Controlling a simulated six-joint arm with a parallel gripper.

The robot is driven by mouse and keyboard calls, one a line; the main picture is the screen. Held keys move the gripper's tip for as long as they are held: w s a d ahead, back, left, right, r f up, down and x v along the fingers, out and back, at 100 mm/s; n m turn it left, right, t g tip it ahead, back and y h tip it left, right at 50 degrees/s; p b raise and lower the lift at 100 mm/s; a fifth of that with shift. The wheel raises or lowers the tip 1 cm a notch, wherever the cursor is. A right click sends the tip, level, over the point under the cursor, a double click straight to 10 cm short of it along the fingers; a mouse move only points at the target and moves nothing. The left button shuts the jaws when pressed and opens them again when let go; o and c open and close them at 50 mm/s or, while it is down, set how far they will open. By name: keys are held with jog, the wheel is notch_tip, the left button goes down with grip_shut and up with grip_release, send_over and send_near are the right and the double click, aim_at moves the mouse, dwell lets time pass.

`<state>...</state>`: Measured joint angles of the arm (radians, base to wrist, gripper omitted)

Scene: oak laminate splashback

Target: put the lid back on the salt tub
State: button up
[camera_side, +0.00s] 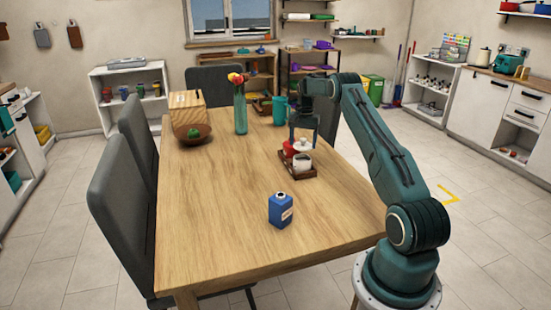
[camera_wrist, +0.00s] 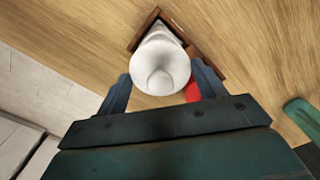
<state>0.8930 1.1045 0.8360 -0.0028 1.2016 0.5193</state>
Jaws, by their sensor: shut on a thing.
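My gripper (camera_side: 303,139) points down over the table, shut on the white lid (camera_side: 303,146). The lid is round with a knob and shows between the two fingers in the wrist view (camera_wrist: 160,68). The salt tub (camera_side: 302,162) is a small pale tub with a dark opening, standing on a brown wooden tray (camera_side: 312,173). In the side view the lid hangs just above the tub and looks apart from it. In the wrist view the lid hides most of what lies below it.
A red object (camera_side: 289,148) stands beside the tub on the tray. A blue container (camera_side: 280,211) stands nearer the front. The table's left middle is clear.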

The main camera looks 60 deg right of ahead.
aim_at(303, 145)
jog(key=shift+f, duration=1.8)
jog(key=shift+f, duration=0.2)
dwell(1.0)
jog(key=o, duration=1)
jog(key=shift+o, duration=0.7)
jog(key=shift+r, duration=0.2)
jog(key=shift+r, duration=3.3)
grip_shut()
